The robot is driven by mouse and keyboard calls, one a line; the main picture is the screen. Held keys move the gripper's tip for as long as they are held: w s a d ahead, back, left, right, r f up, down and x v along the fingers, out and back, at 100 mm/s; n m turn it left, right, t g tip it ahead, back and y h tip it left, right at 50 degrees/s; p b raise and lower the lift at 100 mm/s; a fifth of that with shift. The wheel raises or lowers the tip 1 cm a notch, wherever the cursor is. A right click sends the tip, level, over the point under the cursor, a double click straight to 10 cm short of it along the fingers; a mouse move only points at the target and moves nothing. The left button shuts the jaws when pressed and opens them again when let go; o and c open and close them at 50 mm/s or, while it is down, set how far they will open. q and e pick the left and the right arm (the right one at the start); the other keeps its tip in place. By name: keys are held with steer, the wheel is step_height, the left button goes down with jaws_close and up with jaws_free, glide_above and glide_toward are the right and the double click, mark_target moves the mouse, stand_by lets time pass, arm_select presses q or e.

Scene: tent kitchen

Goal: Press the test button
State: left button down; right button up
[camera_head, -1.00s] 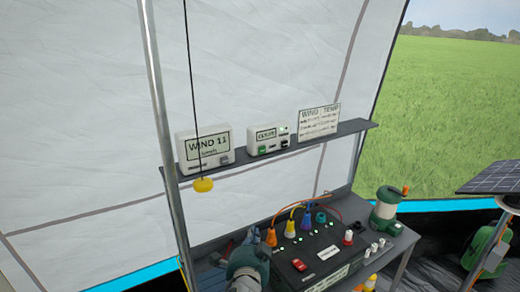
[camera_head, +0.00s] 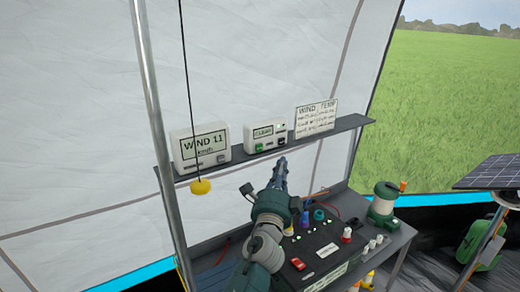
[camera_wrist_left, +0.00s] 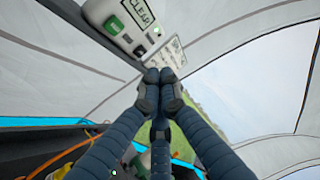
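A white box with a display reading CLEAR (camera_head: 264,133) stands on the shelf. It has a green button (camera_head: 259,148) at its left and a dark button (camera_head: 281,141) at its right; their small labels are too blurred to read, so I cannot tell which is the test button. The box also shows at the top of the left wrist view (camera_wrist_left: 97,12). My left gripper (camera_head: 281,165) points up at the shelf, just below the dark button in the head view. In the left wrist view its fingertips (camera_wrist_left: 161,76) are together and empty. My right gripper is not in view.
The shelf (camera_head: 235,160) also holds a WIND display (camera_head: 203,143) and a paper card (camera_head: 315,119). A yellow knob (camera_head: 201,187) hangs on a cord at the left. Below, a table carries a black panel (camera_head: 318,238) with plugs and a lantern (camera_head: 383,205).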

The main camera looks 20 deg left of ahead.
mark_target(259, 148)
arm_select(q)
steer(key=w+a, duration=0.1)
steer(key=a, duration=0.1)
steer(key=w+a, duration=0.4)
steer(key=shift+a+b, duration=0.3)
steer(key=shift+b, duration=0.05)
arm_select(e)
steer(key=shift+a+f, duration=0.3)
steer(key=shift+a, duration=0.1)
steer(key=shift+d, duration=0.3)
arm_select(q)
steer(key=shift+w+a, duration=0.1)
stand_by(0.5)
steer(key=shift+w+a, duration=0.2)
steer(key=shift+a, duration=0.05)
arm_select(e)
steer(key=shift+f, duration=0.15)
arm_select(q)
steer(key=shift+w+a, duration=0.25)
steer(key=shift+a, duration=0.1)
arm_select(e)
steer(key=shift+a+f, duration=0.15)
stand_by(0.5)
arm_select(q)
steer(key=shift+d, duration=0.1)
steer(key=shift+s+d, duration=0.55)
steer(key=shift+d, duration=0.05)
